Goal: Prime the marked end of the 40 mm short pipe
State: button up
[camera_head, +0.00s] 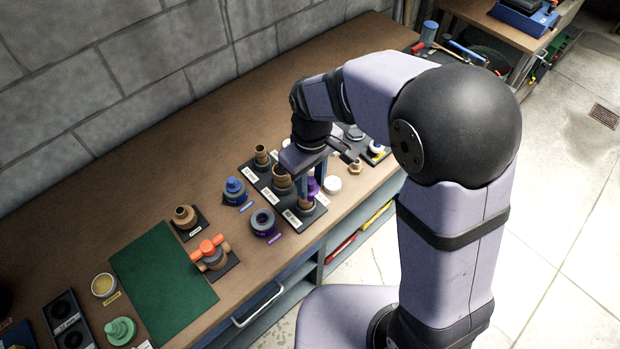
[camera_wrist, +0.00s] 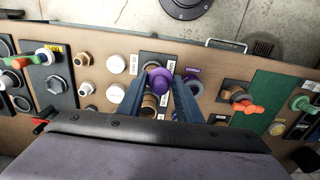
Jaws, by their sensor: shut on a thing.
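My gripper (camera_head: 312,184) is shut on a purple cap (camera_head: 314,188), seemingly the primer applicator. In the wrist view the purple cap (camera_wrist: 160,81) sits between my two blue fingers. It is held over the front end of a black rack (camera_head: 319,214), at the front tan short pipe (camera_head: 305,205). The cap and fingers hide part of that pipe, and I cannot tell whether the applicator touches it. Two other tan pipes stand upright behind it, a middle one (camera_head: 282,180) and a back one (camera_head: 262,156). The size labels are too small to read. An open, purple-labelled tin (camera_head: 263,221) stands left of the rack.
A blue-capped tin (camera_head: 235,191) stands behind the open tin. A white round piece (camera_head: 332,185) and a brass-coloured fitting (camera_head: 355,166) lie right of the rack. An orange-handled valve (camera_head: 212,253) is at left. The green mat (camera_head: 162,275) is clear.

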aim_at(310, 191)
jog(key=shift+f+b, duration=2.05)
jog(key=shift+f, duration=0.2)
jog(key=shift+w, duration=0.15)
jog(key=shift+w+a+p, duration=0.2)
jog(key=shift+w+p, duration=0.1)
jog(key=shift+w, duration=0.1)
jog(key=shift+w+d+p, duration=0.35)
jog(key=shift+w+d, duration=0.1)
jog(key=shift+d, duration=0.15)
jog(key=shift+w, duration=0.1)
jog(key=shift+w+d, duration=0.1)
jog(key=shift+w, duration=0.15)
jog(key=shift+w+p, duration=0.1)
jog(key=shift+p, duration=0.25)
jog(key=shift+w+d, duration=0.15)
jog(key=shift+w, duration=0.1)
